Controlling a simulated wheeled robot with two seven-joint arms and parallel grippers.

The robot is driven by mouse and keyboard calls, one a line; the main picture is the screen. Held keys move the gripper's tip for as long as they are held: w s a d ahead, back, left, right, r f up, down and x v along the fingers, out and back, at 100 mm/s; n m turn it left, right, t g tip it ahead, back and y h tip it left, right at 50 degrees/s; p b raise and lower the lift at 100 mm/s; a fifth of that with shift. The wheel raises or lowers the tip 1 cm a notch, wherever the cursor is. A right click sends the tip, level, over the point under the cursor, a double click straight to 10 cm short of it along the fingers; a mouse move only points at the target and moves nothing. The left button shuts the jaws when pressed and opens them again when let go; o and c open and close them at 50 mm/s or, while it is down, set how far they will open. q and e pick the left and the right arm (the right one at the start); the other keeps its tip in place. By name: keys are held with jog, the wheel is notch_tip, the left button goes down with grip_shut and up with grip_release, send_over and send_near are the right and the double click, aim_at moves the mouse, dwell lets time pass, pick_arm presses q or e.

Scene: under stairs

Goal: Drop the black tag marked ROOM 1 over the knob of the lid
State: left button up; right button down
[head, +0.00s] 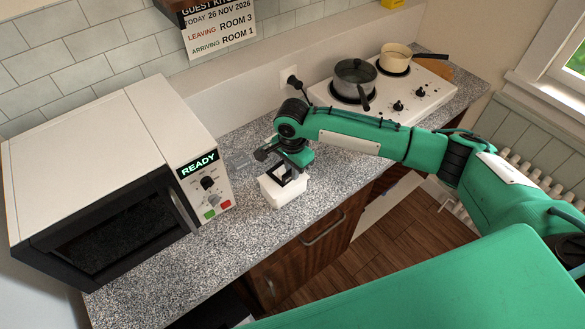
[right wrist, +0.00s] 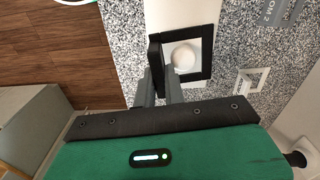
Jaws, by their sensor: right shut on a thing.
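The lid's round white knob (right wrist: 185,57) shows through the opening of the black tag (right wrist: 207,66), a square frame. The tag (head: 291,184) also shows in the head view, at the container's top. My right gripper (right wrist: 161,70) is shut on the tag's left edge in the wrist view, over the container (head: 283,166). Whether the tag touches the lid, I cannot tell. Its marking cannot be read. My left gripper is not in view.
A grey tag (head: 238,160) with a square opening lies on the counter beside the microwave (head: 110,175); it also shows in the wrist view (right wrist: 249,82). A lidded pot (head: 355,80) and a pan (head: 396,58) stand on the hob. The counter's front edge is close to the container.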

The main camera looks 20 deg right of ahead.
jog(key=c, duration=1.4)
grip_release()
jog(key=shift+s, duration=0.2)
jog(key=shift+w+f, duration=0.1)
jog(key=o, duration=0.4)
jog(key=shift+c, duration=0.2)
jog(key=shift+w, duration=0.1)
